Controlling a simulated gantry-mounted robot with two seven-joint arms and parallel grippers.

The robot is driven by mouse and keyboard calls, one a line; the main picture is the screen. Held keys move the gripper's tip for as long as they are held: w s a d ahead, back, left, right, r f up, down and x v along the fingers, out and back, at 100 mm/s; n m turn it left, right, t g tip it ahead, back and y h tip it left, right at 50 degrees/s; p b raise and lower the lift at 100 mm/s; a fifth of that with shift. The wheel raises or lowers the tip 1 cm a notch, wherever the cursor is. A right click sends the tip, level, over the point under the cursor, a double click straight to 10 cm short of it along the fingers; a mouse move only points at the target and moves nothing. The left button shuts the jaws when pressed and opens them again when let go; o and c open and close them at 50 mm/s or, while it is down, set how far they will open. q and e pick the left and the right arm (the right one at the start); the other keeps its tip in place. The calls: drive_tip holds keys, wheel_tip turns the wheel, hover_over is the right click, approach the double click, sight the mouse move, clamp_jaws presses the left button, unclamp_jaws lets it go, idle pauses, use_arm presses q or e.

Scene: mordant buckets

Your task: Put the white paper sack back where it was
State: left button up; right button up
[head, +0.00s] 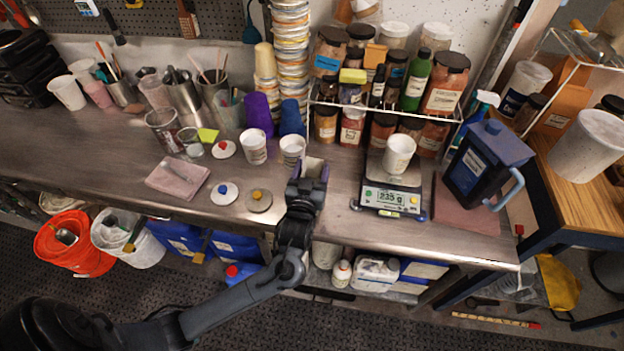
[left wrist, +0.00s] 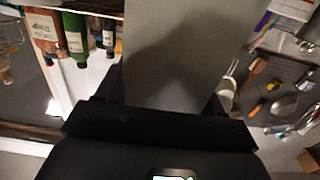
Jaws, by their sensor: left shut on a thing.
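My left gripper (head: 311,172) is above the front part of the steel bench, right of the white cups. It is shut on a pale, flat-sided thing that looks like the white paper sack (head: 314,166). In the left wrist view the sack (left wrist: 190,50) is a plain grey-white face between the fingers, filling the upper middle. Its far end and any label are hidden. I cannot tell whether it touches the bench. My right gripper is not in view.
A scale (head: 392,195) with a white cup (head: 399,153) stands to the right, beside a dark blue jug (head: 485,165). White cups (head: 292,149) and coloured-knob lids (head: 224,193) are to the left. A jar rack (head: 385,108) is behind. Bare bench (head: 340,210) lies between gripper and scale.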

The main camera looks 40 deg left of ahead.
sight(315, 168)
use_arm(q)
drive_tip(key=shift+f, duration=2.05)
drive_tip(key=o, duration=1.6)
drive_tip(key=shift+o, duration=0.2)
